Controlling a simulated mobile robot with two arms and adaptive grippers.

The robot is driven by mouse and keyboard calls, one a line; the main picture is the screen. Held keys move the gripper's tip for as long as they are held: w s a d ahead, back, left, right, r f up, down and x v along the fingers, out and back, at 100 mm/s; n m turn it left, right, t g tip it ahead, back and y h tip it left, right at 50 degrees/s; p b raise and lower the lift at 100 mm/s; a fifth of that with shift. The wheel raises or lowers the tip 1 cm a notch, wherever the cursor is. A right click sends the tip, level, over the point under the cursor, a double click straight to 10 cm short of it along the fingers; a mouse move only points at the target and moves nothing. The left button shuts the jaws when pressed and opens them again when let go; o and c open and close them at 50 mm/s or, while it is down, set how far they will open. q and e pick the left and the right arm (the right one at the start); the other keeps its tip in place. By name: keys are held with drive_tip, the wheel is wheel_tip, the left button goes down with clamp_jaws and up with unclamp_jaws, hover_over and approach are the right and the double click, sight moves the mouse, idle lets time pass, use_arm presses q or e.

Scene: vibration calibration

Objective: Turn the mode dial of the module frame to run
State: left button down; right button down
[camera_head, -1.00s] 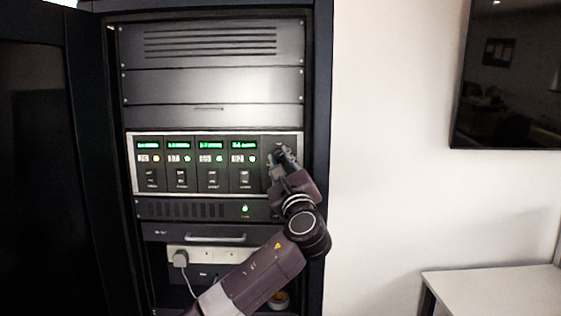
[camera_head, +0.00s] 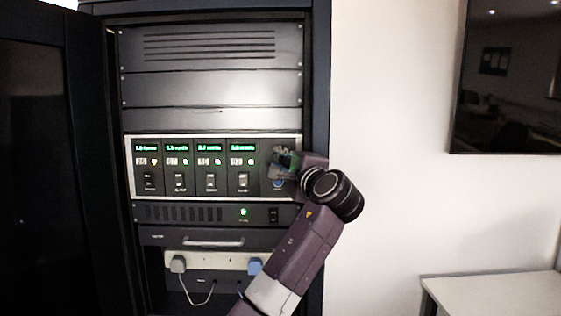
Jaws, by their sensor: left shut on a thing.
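The module frame (camera_head: 130,166) is a pale-edged panel across the rack, with several dark modules showing green displays and a control section at its right end. My left gripper (camera_head: 281,162) is at that right-hand section, its arm rising from below. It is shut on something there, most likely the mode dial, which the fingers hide. I cannot read the dial's setting. A blue round part (camera_head: 278,183) shows just below the gripper. My right gripper is not in view.
The open cabinet door (camera_head: 40,160) stands at the left. Below the frame are a vented unit (camera_head: 180,213), a drawer handle (camera_head: 213,243) and a power strip (camera_head: 215,262) with plugs. A white table (camera_head: 495,292) and a wall screen (camera_head: 508,75) are at the right.

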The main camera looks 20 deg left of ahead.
use_arm(q)
drive_tip(key=shift+n+g, duration=0.4)
drive_tip(key=shift+n, duration=0.6)
drive_tip(key=c, duration=1.7)
unclamp_jaws()
drive_tip(key=shift+c, duration=0.2)
drive_tip(key=v, duration=1.2)
drive_tip(key=shift+a+r, duration=0.1)
